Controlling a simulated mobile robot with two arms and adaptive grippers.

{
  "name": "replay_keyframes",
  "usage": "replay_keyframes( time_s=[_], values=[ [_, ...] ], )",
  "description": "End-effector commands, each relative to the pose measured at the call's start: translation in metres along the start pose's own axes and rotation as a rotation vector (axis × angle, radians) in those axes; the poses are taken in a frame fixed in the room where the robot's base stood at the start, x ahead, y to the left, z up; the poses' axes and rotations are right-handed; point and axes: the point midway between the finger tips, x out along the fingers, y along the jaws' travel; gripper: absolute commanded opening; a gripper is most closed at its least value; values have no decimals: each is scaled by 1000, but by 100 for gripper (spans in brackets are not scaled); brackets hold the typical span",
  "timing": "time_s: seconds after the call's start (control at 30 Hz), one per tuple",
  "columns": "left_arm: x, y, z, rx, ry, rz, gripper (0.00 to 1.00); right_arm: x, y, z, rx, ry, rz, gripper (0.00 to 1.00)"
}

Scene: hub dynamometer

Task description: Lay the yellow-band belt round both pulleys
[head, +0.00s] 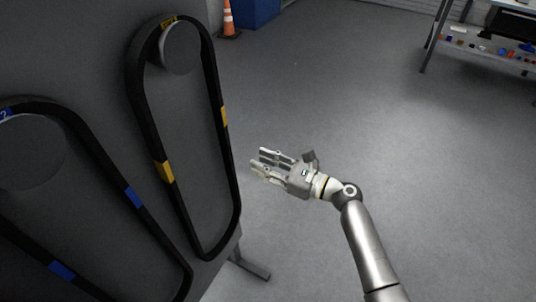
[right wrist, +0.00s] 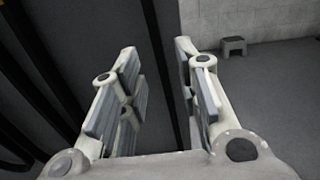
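The yellow-band belt (head: 223,140) is a black loop with yellow patches on a dark upright panel. Its top passes over a grey round pulley (head: 181,50), and its long sides run down to a rounded lower end. No second pulley shows inside this loop. My right gripper (head: 258,161) is to the right of the belt, apart from it and empty. In the right wrist view its two fingers (right wrist: 157,75) are spread, with a dark strip, perhaps the belt, behind the gap. My left gripper is not in view.
A blue-band belt (head: 134,197) runs round another grey pulley (head: 28,152) at the left of the panel. An orange cone (head: 229,20) and a blue box (head: 257,12) stand at the back. A workbench is at upper right. The floor at right is clear.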

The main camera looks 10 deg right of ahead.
Motion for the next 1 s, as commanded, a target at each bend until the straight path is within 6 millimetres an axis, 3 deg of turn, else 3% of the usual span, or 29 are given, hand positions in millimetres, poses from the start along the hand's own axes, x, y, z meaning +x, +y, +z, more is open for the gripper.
replay_keyframes(
  time_s=[0.3,0.73,1.0],
  values=[
    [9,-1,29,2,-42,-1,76,31,0,-2,-1,-1,0,30],
    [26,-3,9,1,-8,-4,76,83,0,-2,-2,1,0,30],
    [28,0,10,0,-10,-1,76,106,0,-2,-1,1,0,30]
  ],
)
